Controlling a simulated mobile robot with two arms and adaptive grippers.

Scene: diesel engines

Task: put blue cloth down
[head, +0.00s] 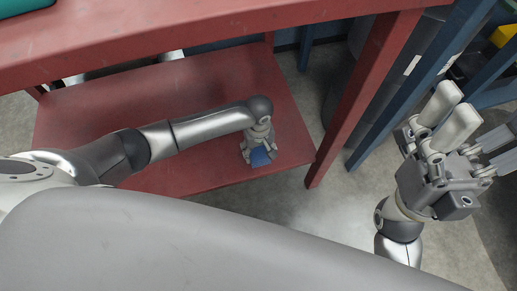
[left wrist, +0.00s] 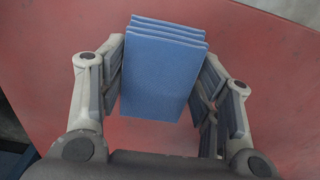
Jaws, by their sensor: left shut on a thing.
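The blue cloth (left wrist: 160,75) is a folded stack with several layers at its far edge. In the left wrist view it sits between the two fingers of my left gripper (left wrist: 163,82), which is shut on it. In the head view my left gripper (head: 258,150) points down over the red lower shelf (head: 205,95), near its right front corner, and a bit of the blue cloth (head: 261,157) shows below it. I cannot tell whether the cloth touches the shelf. My right gripper (head: 475,128) is raised at the right, open and empty.
The red upper tabletop (head: 190,35) overhangs the shelf at the back. A red leg (head: 362,95) stands right of my left gripper, with blue frame posts (head: 400,90) beyond. The shelf around the gripper looks bare. Grey floor (head: 300,215) lies in front.

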